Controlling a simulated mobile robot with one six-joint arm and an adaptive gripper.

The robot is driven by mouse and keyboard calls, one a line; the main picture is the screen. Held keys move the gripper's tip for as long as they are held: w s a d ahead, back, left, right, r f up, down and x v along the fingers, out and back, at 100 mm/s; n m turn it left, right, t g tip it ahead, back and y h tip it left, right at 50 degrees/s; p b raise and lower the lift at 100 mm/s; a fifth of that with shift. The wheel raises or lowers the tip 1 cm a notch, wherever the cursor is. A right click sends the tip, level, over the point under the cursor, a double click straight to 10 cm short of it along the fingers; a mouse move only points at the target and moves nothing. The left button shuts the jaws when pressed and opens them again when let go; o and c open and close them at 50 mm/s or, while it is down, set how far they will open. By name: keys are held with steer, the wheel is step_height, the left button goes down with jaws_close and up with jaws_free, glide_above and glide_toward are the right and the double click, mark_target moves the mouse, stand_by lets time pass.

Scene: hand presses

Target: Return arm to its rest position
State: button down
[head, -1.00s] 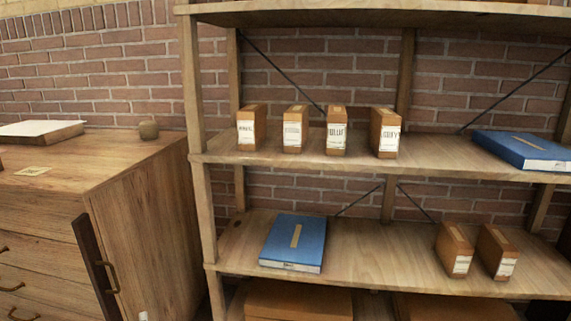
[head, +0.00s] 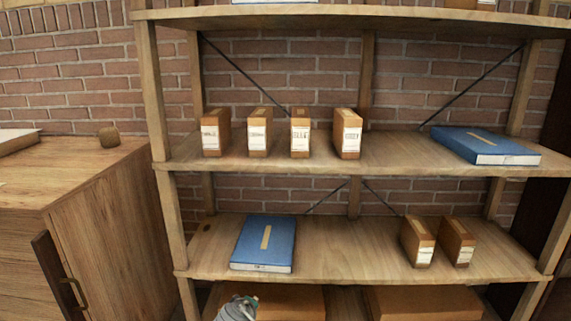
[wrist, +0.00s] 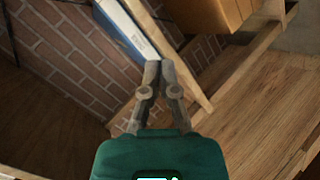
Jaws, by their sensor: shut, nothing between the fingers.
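My gripper (wrist: 164,68) shows in the wrist view with its two grey fingers drawn together at the tips and nothing held between them. Its teal body fills the bottom middle of that view. In the head view a grey and green part of my arm rises at the bottom edge, in front of the lowest shelf level. The fingers themselves cannot be made out there.
A wooden shelf unit (head: 350,18) holds upright brown boxes (head: 348,133), a blue binder (head: 485,146) and another blue binder (head: 264,243). Large brown boxes (head: 425,303) sit lowest. A wooden cabinet (head: 105,225) stands left. A brick wall (head: 75,95) is behind.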

steer(key=s+d+f+m+g+y+p, duration=0.1)
steer(key=s+d+f+m+g, duration=0.2)
steer(key=d, duration=0.6)
steer(key=s+d+m+g+p, duration=0.1)
steer(key=d+m+g, duration=0.3)
steer(key=d, duration=0.4)
steer(key=s+d+f+m+g+y+p, duration=0.1)
steer(key=s+d+f+m+g, duration=0.2)
steer(key=d, duration=0.6)
step_height(320, 180, up, 39)
steer(key=g+p, duration=0.1)
steer(key=p, duration=3.7)
steer(key=shift+w, duration=0.45)
